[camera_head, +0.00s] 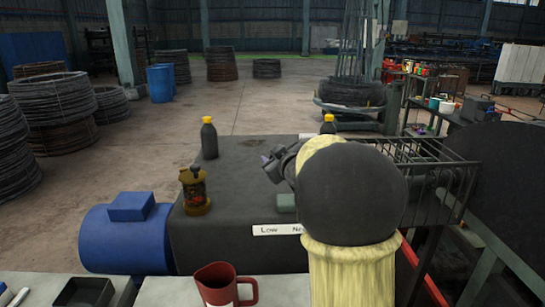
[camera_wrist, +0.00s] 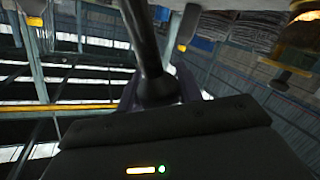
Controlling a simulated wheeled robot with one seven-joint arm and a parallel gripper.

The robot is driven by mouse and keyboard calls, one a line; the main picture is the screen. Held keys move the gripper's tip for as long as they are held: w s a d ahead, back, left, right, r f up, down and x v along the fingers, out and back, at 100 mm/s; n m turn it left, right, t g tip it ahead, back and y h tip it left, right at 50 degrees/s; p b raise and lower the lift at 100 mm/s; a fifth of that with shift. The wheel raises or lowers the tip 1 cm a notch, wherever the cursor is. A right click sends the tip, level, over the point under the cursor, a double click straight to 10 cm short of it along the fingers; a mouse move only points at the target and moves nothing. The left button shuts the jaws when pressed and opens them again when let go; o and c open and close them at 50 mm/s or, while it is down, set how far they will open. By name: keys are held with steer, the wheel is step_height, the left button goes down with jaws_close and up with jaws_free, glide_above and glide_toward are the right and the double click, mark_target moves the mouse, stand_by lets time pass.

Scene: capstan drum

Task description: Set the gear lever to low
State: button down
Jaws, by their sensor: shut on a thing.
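The dark gear lever (camera_wrist: 145,45) shows in the wrist view as a rod running down between my fingers. My gripper (camera_wrist: 158,92) is shut on it; the exact contact is partly hidden by the dark gripper body. In the head view my gripper (camera_head: 277,163) is above the dark gearbox housing (camera_head: 235,180), and my arm hides most of the lever. A white label (camera_head: 275,230) on the housing's front edge reads "Low" and then "Ne", with the rest covered by my arm. The lever's exact setting cannot be told.
A blue motor (camera_head: 125,235) is at left. A red mug (camera_head: 222,286) is in front. A wire cage (camera_head: 430,165) is at right.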

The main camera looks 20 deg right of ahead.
steer(key=c, duration=0.9)
jaws_free()
steer(key=shift+w+a+f, duration=0.1)
steer(key=shift+a+f, duration=0.05)
steer(key=shift+s, duration=0.7)
steer(key=s+r, duration=0.1)
steer(key=s, duration=0.4)
steer(key=s+r+b, duration=0.1)
steer(key=s, duration=0.4)
steer(key=s+r, duration=0.1)
steer(key=s, duration=0.4)
steer(key=shift+s+d+r+b, duration=0.15)
steer(key=shift+s+d+b, duration=0.15)
steer(key=shift+s+b, duration=0.1)
